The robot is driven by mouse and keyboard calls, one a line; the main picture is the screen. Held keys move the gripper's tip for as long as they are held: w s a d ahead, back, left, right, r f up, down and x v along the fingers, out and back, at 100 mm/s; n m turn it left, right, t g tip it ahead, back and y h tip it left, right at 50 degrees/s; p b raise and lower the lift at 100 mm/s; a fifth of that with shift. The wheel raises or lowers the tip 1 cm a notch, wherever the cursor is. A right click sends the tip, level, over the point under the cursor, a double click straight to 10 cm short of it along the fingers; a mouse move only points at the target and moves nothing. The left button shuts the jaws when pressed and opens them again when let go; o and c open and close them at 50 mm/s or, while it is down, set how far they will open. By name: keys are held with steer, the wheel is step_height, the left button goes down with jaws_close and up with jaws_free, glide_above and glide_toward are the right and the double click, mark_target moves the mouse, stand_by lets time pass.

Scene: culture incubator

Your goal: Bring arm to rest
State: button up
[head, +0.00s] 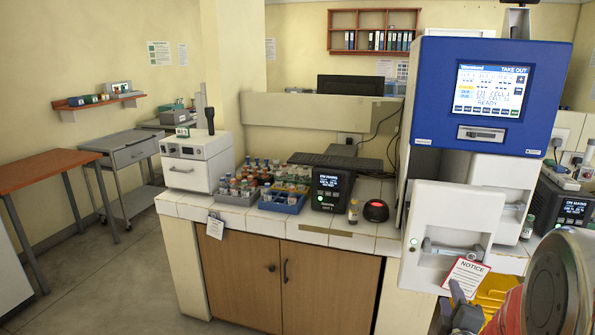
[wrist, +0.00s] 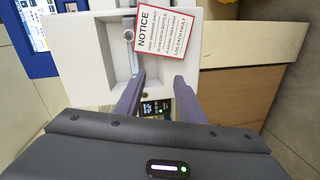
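My gripper (head: 460,308) is low at the right of the head view, in front of the incubator, with part of my arm behind it. In the wrist view its two fingers (wrist: 159,80) stand apart with nothing held between them. The incubator (head: 481,95) has a blue head whose screen reads TAKE OUT and READY. Its white front panel (head: 418,262) has a recess with a metal handle (head: 453,249) and a NOTICE sheet (head: 466,274). The panel (wrist: 92,70) and sheet (wrist: 159,28) lie beyond the fingers in the wrist view.
A yellow bin (head: 494,292) is close behind my gripper. A white instrument (head: 197,163) stands left.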

steer(key=s+f+m+g+y, duration=0.1)
steer(key=s+f+m+g, duration=0.35)
steer(key=f, duration=0.35)
steer(key=s+a+m+g+y, duration=0.2)
steer(key=s+a+m+g, duration=0.2)
steer(key=s+a+m, duration=0.15)
steer(key=s+a+r+m+g+y, duration=0.1)
steer(key=s+a+r+y, duration=0.1)
steer(key=s+a+r, duration=1.2)
steer(key=a+r, duration=0.2)
steer(key=a, duration=0.2)
steer(key=shift+s+a+r+m+y, duration=0.2)
steer(key=shift+m+y, duration=0.1)
steer(key=shift+m, duration=0.1)
steer(key=shift+c, duration=0.5)
